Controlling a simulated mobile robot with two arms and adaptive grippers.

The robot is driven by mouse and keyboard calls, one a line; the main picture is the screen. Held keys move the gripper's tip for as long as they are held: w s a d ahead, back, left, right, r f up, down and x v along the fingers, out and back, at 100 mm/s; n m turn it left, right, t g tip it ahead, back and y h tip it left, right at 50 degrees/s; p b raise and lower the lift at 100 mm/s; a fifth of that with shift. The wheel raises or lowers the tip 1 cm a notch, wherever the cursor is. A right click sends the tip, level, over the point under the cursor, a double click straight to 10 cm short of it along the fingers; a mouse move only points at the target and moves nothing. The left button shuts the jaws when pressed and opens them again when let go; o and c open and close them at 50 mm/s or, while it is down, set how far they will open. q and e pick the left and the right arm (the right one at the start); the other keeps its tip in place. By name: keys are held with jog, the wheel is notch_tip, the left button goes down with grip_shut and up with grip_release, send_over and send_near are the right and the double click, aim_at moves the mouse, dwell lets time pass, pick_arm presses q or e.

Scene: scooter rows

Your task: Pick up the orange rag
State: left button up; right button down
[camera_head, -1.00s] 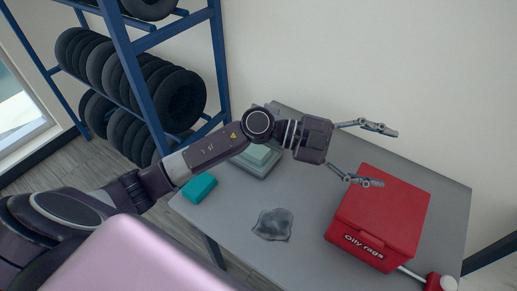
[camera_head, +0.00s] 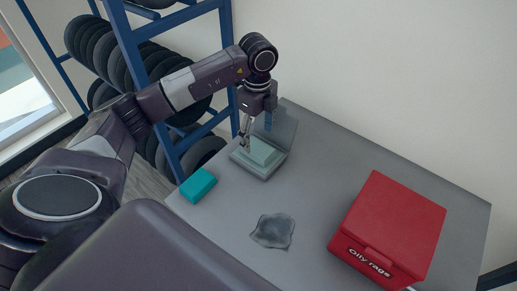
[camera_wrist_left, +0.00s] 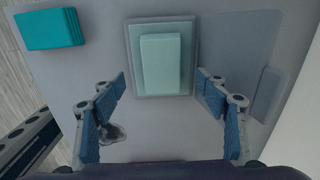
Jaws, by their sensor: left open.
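No orange rag shows in either view. A crumpled grey rag (camera_head: 273,231) lies flat on the grey table (camera_head: 330,150); part of it shows beside the left finger in the left wrist view (camera_wrist_left: 113,134). My left gripper (camera_head: 256,144) points down over a shallow grey box with an open lid, holding a pale green block or stack (camera_head: 260,151). In the left wrist view, the fingers (camera_wrist_left: 160,88) are spread wide with nothing between them, and the pale green stack (camera_wrist_left: 161,62) lies ahead, centred. My right gripper is out of view.
A red bin marked "Oily rags" (camera_head: 390,226) stands shut at the table's right. A teal block (camera_head: 198,185) lies near the left edge, also in the left wrist view (camera_wrist_left: 48,30). A blue tyre rack (camera_head: 133,62) stands behind left. The table's middle is clear.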

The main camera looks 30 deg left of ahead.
pick_arm(q)
jog(key=f, duration=0.2)
jog(key=f+p, duration=0.1)
jog(key=shift+w+d+f, duration=0.15)
jog(key=shift+d+f, duration=0.05)
jog(key=shift+f, duration=0.8)
jog(key=c, duration=1.2)
jog(key=shift+c, duration=0.2)
jog(key=shift+r, duration=0.1)
notch_tip(320, 180, up, 13)
jog(key=b, duration=0.2)
notch_tip(320, 180, up, 7)
jog(key=p, duration=0.1)
send_over(259, 148)
